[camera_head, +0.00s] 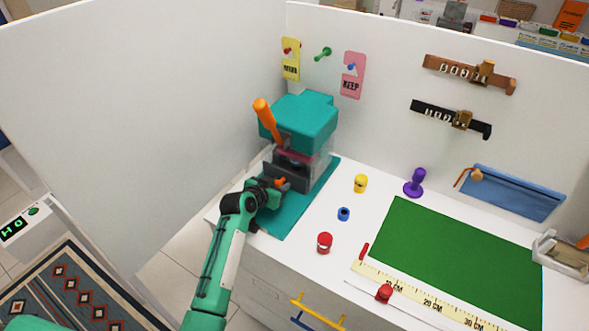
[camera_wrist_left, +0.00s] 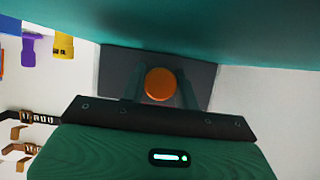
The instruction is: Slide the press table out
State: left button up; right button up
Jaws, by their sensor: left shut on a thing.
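The teal press (camera_head: 302,118) with its orange lever (camera_head: 266,118) stands on a teal base mat (camera_head: 292,218) at the back left of the white worktop. Its dark grey press table (camera_head: 296,178) sits low at the front, under the teal head. My left gripper (camera_head: 277,184) is at the table's front, shut on its orange knob. In the left wrist view the round orange knob (camera_wrist_left: 161,84) lies between the two fingers, with the dark grey table front (camera_wrist_left: 117,66) behind it. My arm partly hides the mat. My right gripper is not in view.
A yellow piece (camera_head: 361,183), a blue ring (camera_head: 344,214), a red piece (camera_head: 324,242) and a purple stamp (camera_head: 415,183) stand right of the press. A green mat (camera_head: 455,250) and a ruler (camera_head: 410,290) lie farther right. A white panel (camera_head: 140,110) rises at the left.

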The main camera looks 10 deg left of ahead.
aim_at(258, 218)
pick_arm(q)
jog(key=shift+r, duration=0.1)
jog(key=shift+s+a+p, duration=0.15)
jog(key=shift+s+p, duration=0.25)
jog(key=shift+s+a+f+p, duration=0.1)
jog(key=shift+s+a+p, duration=0.15)
jog(key=shift+s, duration=0.45)
jog(key=shift+s+a+f+p, duration=0.1)
jog(key=shift+s+a+p, duration=0.15)
jog(key=shift+s, duration=0.5)
jog(key=shift+s+a+p, duration=0.25)
jog(key=shift+s, duration=0.45)
jog(key=shift+s+a, duration=0.15)
jog(key=shift+s, duration=0.25)
jog(key=shift+s+a+f+p, duration=0.1)
jog(key=shift+s+a+p, duration=0.2)
jog(key=shift+s, duration=0.45)
jog(key=shift+s+a+r+p, duration=0.1)
jog(key=shift+s+a+p, duration=0.2)
jog(key=shift+s, duration=0.45)
jog(key=shift+s+a+f+p, duration=0.1)
jog(key=shift+s+a+p, duration=0.15)
jog(key=shift+s, duration=0.5)
